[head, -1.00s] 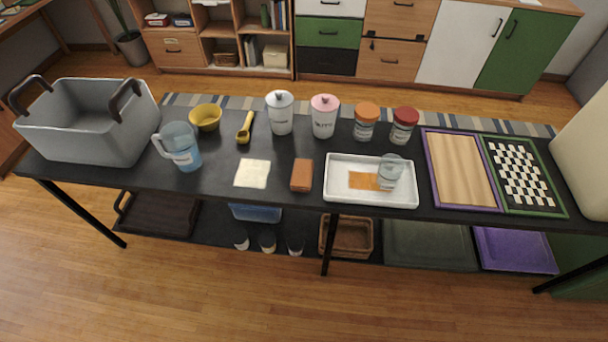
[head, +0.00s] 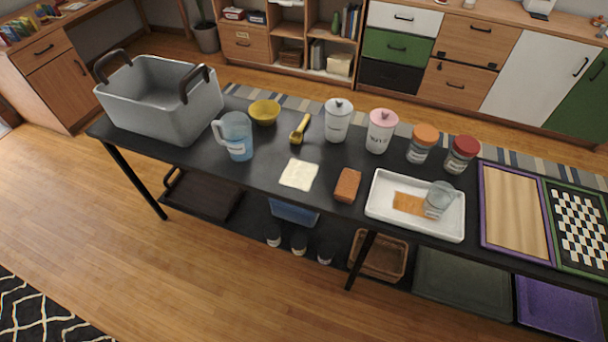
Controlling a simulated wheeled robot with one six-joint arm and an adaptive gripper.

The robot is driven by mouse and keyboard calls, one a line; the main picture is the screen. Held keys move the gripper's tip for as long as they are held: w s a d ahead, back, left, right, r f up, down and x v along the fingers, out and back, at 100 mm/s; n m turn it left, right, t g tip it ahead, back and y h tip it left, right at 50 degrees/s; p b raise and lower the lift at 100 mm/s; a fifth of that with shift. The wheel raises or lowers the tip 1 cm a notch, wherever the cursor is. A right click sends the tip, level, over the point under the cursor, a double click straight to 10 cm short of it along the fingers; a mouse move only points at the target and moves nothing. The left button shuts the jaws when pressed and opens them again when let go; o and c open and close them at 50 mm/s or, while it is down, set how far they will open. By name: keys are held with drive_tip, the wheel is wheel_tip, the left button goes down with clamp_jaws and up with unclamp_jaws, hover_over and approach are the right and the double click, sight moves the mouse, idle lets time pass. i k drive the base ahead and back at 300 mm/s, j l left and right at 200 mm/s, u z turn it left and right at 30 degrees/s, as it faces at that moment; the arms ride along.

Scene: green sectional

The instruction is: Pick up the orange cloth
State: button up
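A flat orange cloth (head: 411,204) lies in the white tray (head: 385,220) on the dark table. A clear glass (head: 438,199) stands in the same tray, close against the cloth's right side; I cannot tell whether it rests on the cloth. A pale cream cloth (head: 298,174) lies flat on the table further left. A brown-orange block (head: 347,185), like a sponge, sits between that cloth and the tray. My gripper is not in view.
A grey bin (head: 150,115) and a blue pitcher (head: 236,136) stand at the left. A yellow bowl (head: 264,112), scoop, canisters and jars line the back. Framed boards (head: 514,211) lie right of the tray. Open wooden floor (head: 220,270) lies in front.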

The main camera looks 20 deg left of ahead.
sight(347, 188)
drive_tip(key=i+u, duration=0.25)
drive_tip(key=u, duration=0.15)
drive_tip(key=i+u, duration=0.35)
drive_tip(key=i+l+u, duration=0.15)
drive_tip(key=u, duration=0.25)
